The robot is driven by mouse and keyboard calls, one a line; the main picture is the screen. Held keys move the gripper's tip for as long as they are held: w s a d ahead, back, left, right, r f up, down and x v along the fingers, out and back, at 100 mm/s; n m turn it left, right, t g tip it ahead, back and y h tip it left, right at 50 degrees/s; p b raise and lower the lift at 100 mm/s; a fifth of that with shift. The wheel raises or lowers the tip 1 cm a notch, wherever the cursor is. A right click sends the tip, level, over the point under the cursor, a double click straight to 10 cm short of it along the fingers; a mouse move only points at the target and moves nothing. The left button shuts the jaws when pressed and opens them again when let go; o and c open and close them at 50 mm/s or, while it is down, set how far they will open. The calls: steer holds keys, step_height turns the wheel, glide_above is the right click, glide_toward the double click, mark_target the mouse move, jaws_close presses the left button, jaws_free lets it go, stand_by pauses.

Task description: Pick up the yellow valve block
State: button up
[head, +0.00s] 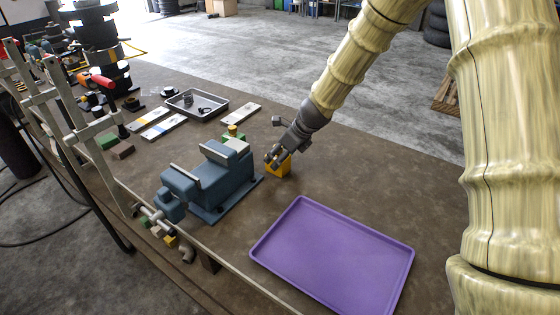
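The yellow valve block (280,168) stands on the brown workbench, just right of the blue vise and behind the purple tray. My gripper (275,158) is down at the block from the upper right, with its dark fingers overlapping the block's upper part in the head view. The fingers hide some of the block. I cannot tell whether they are closed on it or only around it. The block appears to be at bench level.
The blue vise (212,182) stands close to the left of the block. The purple tray (335,255) lies in front. A grey tray (197,104) with small parts and a small green-and-yellow part (233,133) sit behind. The bench at right (390,180) is clear.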

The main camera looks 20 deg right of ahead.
steer(key=x, duration=0.2)
steer(key=shift+w+f, duration=0.25)
steer(key=shift+w, duration=0.2)
steer(key=shift+s+d+r, duration=0.15)
steer(key=shift+s+r, duration=0.15)
steer(key=shift+s, duration=0.05)
steer(key=c, duration=0.3)
steer(key=shift+w+a+f, duration=0.1)
steer(key=shift+w+a, duration=0.1)
steer(key=c, duration=0.6)
steer(key=shift+s+d, duration=0.1)
steer(key=c, duration=0.7)
jaws_close()
